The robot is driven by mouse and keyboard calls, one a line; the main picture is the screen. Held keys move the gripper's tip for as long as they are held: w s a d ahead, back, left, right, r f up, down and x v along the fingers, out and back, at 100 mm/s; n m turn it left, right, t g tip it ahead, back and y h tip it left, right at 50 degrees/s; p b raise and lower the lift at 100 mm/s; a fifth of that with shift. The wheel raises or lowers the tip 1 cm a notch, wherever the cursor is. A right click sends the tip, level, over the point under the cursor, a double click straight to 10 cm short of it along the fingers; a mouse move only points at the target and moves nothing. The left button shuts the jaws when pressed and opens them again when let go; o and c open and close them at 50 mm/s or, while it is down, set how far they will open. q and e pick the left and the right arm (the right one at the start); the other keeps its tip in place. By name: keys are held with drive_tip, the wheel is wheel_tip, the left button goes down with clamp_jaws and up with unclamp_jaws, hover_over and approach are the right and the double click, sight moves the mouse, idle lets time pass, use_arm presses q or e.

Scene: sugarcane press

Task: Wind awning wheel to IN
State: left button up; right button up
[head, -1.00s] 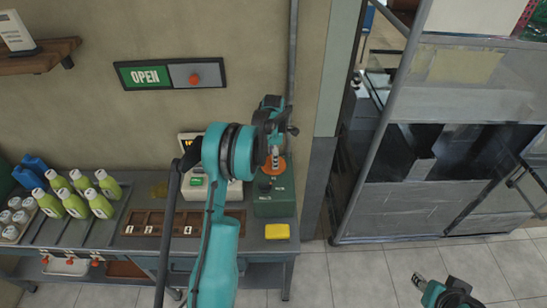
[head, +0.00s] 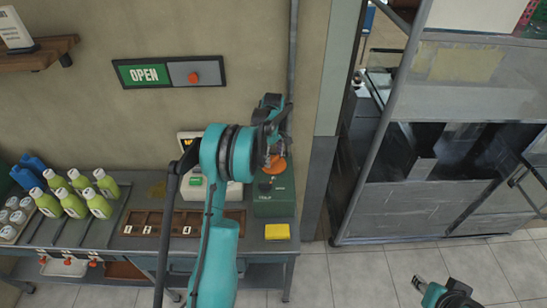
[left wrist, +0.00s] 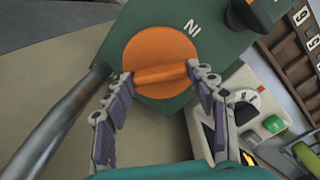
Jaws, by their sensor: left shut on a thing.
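The orange awning wheel (left wrist: 157,58) is a round disc with a raised bar (left wrist: 160,73) across it, on a green box (left wrist: 215,25). The letters "IN" show on the box beside the disc in the left wrist view. My left gripper (left wrist: 160,75) is shut on the bar, with one finger at each end. In the head view the wheel (head: 275,166) shows partly behind my left gripper (head: 270,150), above the green box (head: 275,200) on the counter. My right gripper (head: 421,284) is low at the right, away from the counter; its jaw state is unclear.
A pale machine (head: 195,188) with a green button stands left of the green box. A coin tray (head: 165,222), a yellow sponge (head: 277,231) and several green bottles (head: 78,196) are on the counter. A grey pipe (left wrist: 50,125) runs beside the wheel.

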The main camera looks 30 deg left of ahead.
use_arm(q)
drive_tip(key=m, duration=1.1)
drive_tip(key=shift+b, duration=0.35)
drive_tip(key=m, duration=0.3)
drive_tip(key=shift+m, duration=0.3)
drive_tip(key=m, duration=0.3)
drive_tip(key=shift+m, duration=0.3)
drive_tip(key=m, duration=0.3)
drive_tip(key=shift+m, duration=0.3)
drive_tip(key=m, duration=0.6)
drive_tip(key=shift+m, duration=0.3)
drive_tip(key=o, duration=1.2)
drive_tip(key=shift+c, duration=0.2)
